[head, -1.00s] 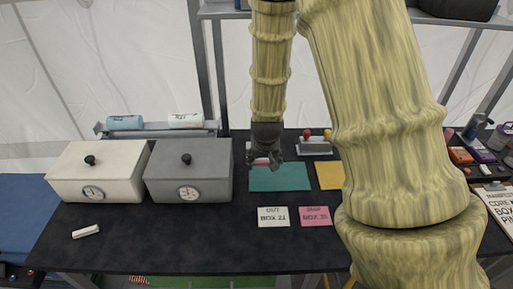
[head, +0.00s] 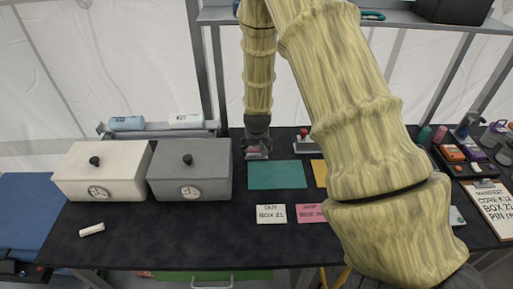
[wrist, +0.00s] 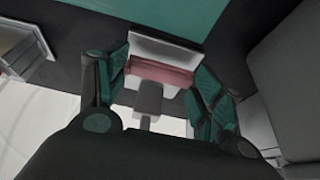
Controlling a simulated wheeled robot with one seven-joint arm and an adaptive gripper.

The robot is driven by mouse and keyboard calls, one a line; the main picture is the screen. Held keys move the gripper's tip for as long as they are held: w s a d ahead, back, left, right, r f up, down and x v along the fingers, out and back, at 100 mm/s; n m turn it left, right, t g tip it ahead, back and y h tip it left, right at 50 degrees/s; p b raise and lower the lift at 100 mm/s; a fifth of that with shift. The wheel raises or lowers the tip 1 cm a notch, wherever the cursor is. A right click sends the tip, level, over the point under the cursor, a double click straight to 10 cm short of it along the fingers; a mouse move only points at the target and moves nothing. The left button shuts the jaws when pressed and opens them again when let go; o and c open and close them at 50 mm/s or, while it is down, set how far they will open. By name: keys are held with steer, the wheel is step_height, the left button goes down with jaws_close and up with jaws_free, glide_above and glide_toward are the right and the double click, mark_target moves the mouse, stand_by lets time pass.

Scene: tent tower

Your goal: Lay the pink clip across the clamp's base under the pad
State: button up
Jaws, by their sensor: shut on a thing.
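The pink clip (wrist: 160,72) lies crosswise between the two fingers of my gripper (wrist: 155,82) in the wrist view; the gripper is shut on it. The clamp's pale base (wrist: 170,48) shows just beyond and around the clip. The clamp's grey pad (wrist: 148,97) shows beside the clip, between the fingers. I cannot tell whether the clip touches the base. In the head view my gripper (head: 257,150) points down at the clamp, behind the teal mat, and mostly hides it; a bit of pink shows there.
The grey lidded box (head: 190,180) stands close to the left of my gripper. A teal mat (head: 276,174) lies in front, with a white card (head: 271,213) nearer. A stand with a red knob (head: 303,138) is to the right. A white stick (head: 92,229) lies front left.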

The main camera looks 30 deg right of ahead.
steer(key=shift+f, duration=0.5)
steer(key=shift+f, duration=0.15)
steer(key=o, duration=0.8)
steer(key=shift+c, duration=0.2)
steer(key=b+v, duration=0.3)
steer(key=v, duration=0.9)
